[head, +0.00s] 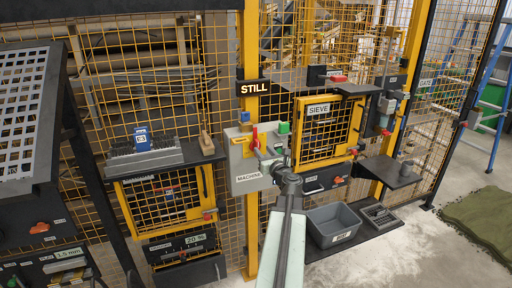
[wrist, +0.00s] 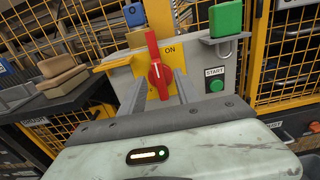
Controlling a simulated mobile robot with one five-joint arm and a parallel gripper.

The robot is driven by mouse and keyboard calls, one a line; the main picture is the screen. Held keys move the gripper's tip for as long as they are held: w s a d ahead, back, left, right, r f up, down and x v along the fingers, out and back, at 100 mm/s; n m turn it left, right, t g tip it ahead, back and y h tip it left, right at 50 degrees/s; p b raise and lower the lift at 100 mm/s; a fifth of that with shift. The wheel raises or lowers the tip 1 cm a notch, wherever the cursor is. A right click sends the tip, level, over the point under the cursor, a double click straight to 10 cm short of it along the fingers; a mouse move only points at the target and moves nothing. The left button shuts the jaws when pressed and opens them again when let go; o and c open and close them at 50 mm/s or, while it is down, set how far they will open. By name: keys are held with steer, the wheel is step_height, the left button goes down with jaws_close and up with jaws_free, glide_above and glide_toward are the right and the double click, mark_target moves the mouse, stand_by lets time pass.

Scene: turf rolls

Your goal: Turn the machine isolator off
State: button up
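The machine isolator is a red rotary handle (wrist: 155,62) on a yellow plate with "ON" printed at upper right. The handle stands upright, close to vertical. It sits on a pale grey box (head: 243,180) labelled MACHINE; the red handle also shows in the head view (head: 255,137). My gripper (wrist: 160,86) is open, its two grey fingers apart on either side of the handle's lower part. I cannot tell whether either finger touches it. In the head view my gripper (head: 271,156) reaches the front of the box.
A green START button (wrist: 216,86) and a green block (wrist: 226,18) are right of the handle. A blue block (wrist: 134,14) is behind on the left. A STILL sign (head: 254,88) hangs on the yellow post. Shelves flank the box; a grey bin (head: 335,218) stands below right.

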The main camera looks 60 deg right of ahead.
mark_target(258, 146)
steer(key=x, duration=0.5)
steer(key=shift+w+a, duration=0.15)
